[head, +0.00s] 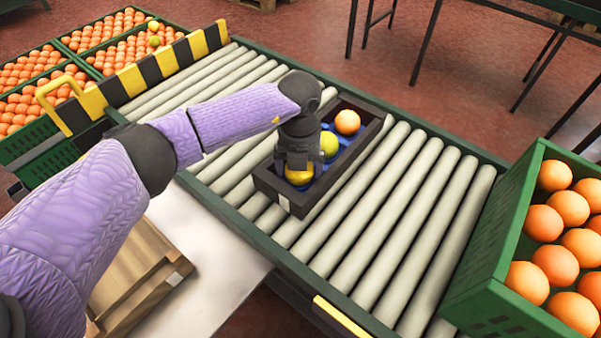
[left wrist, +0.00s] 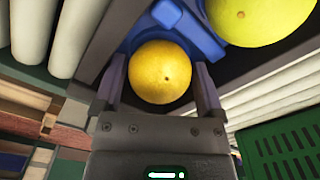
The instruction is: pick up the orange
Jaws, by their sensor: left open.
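A dark tray (head: 273,187) with a blue insert sits on the roller conveyor and holds three fruits in a row. The orange (head: 347,122) lies at its far end, a yellow-green fruit (head: 329,144) in the middle, and a yellow fruit (head: 299,175) at the near end. My left gripper (head: 297,164) points down over the near end, partly hiding the yellow fruit. In the left wrist view the yellow fruit (left wrist: 160,73) lies between the open fingers, and the yellow-green fruit (left wrist: 258,15) is at the upper right. My right gripper is not in view.
The conveyor rollers (head: 405,205) are clear right of the tray. A green crate of oranges (head: 500,248) stands at the right edge. More crates (head: 40,140) stand at the upper left, behind a yellow-black striped barrier (head: 150,77). A wooden pallet (head: 135,265) lies at lower left.

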